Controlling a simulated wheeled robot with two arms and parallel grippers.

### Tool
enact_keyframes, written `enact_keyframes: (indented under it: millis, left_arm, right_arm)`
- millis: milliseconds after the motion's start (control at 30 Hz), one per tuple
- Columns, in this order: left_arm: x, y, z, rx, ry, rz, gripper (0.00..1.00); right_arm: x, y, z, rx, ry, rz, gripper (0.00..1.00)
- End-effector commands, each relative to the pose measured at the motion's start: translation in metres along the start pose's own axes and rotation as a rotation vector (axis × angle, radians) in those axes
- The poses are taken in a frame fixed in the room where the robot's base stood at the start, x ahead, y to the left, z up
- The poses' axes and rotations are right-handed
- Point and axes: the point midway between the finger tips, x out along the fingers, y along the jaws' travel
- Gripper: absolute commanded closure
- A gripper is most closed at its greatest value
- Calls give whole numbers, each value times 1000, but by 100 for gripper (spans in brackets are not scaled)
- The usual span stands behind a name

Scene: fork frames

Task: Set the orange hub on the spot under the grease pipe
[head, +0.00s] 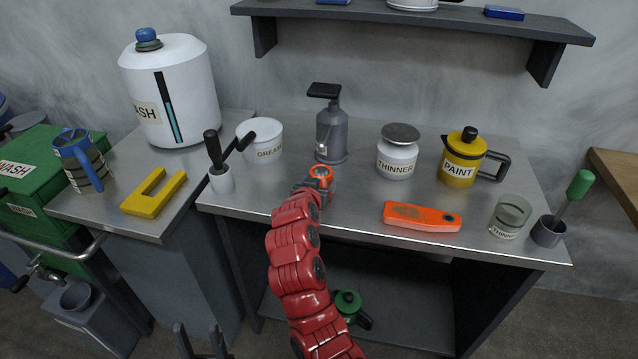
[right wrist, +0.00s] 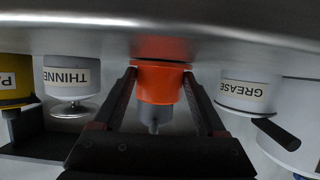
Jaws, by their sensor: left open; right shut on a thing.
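The orange hub (head: 321,171) is in my right gripper (head: 318,183), in front of the grey dispenser (head: 333,137) with a black top and a small pale nozzle low on its front. I take the nozzle for the grease pipe, but cannot be sure. In the right wrist view, which is upside down, the hub (right wrist: 158,83) sits between both fingers (right wrist: 162,100). It is at or just above the bench top; I cannot tell whether it touches. The spot is not visible. My left gripper (head: 201,343) is open and empty, low at the bottom edge.
A white GREASE pot (head: 262,143) stands left of the dispenser, a THINNER jar (head: 397,155) and yellow PAINT pot (head: 461,160) right. An orange-red tool (head: 422,217) lies near the front edge, right of my right arm. A shelf (head: 410,14) hangs above.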

Motion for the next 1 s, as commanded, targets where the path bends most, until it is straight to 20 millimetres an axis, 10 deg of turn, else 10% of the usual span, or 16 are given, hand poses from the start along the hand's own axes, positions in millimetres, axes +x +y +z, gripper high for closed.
enact_keyframes:
  millis: [100, 133, 267, 667, 1000]
  left_arm:
    - [-3, 0, 1, 0, 0, 0, 50]
    - [-2, 0, 0, 0, 0, 0, 50]
    - [-2, 0, 0, 0, 0, 0, 50]
    - [-3, 0, 1, 0, 0, 0, 50]
    - [-8, 0, 1, 0, 0, 0, 50]
  right_arm:
    - [1, 0, 3, 0, 1, 0, 89]
    - [1, 0, 2, 0, 1, 0, 21]
    - [1, 0, 2, 0, 1, 0, 0]
    - [-13, -1, 2, 0, 1, -2, 0]
    - [-94, -3, 2, 0, 4, -8, 0]
